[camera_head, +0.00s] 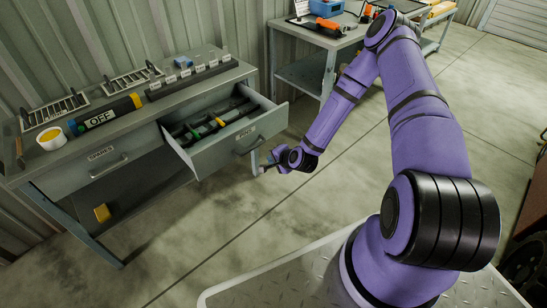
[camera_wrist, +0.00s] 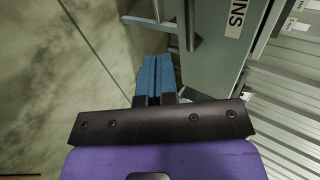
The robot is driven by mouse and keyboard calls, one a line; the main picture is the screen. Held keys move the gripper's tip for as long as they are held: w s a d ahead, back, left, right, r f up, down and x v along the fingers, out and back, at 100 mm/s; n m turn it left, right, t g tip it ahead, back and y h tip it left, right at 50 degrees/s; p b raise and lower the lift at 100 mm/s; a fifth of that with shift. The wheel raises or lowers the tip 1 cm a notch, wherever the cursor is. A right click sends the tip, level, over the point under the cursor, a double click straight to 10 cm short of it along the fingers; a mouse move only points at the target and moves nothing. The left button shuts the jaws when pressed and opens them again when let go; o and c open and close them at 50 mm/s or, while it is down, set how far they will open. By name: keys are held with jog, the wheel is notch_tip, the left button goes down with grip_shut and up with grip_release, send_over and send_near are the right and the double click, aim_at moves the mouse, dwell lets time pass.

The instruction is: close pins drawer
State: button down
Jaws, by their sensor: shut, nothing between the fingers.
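The pins drawer (camera_head: 225,140) is pulled open at the right of the grey workbench. Its front carries a white label and a dark handle (camera_head: 249,146). Tools and small coloured items lie inside it. My gripper (camera_head: 266,168) is just in front of the drawer, to the right of and below the handle. In the wrist view, the blue fingers (camera_wrist: 157,62) are together and empty, close to the drawer front (camera_wrist: 222,60). The handle (camera_wrist: 193,25) shows there ahead and to the right of the fingertips. I cannot tell whether the fingers touch the drawer.
The spares drawer (camera_head: 101,155) at the left is shut. A second table (camera_head: 302,75) with an orange tool stands behind. Floor in front is clear.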

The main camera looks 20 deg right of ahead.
jog(key=w+a+f, duration=0.2)
jog(key=w+f, duration=0.1)
jog(key=w, duration=0.5)
jog(key=shift+w+a, duration=0.35)
jog(key=shift+a, duration=0.05)
